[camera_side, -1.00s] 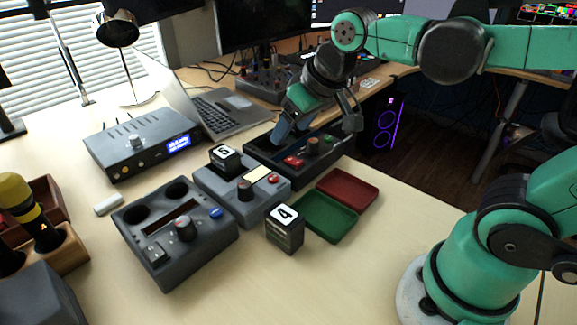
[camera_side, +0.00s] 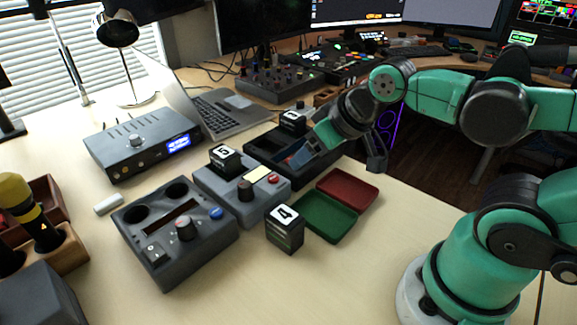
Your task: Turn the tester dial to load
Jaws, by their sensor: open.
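The front box (camera_side: 172,262) has two round holes, a slot, a dial (camera_side: 185,228) and a blue button. My gripper (camera_side: 338,163) is open and empty, over the rear box's right end. No load marking is readable.
A block marked 4 (camera_side: 285,229) stands beside a green tray (camera_side: 326,219) and a red tray (camera_side: 348,190). A power unit (camera_side: 140,143) with a lit display and a laptop (camera_side: 222,108) stand behind.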

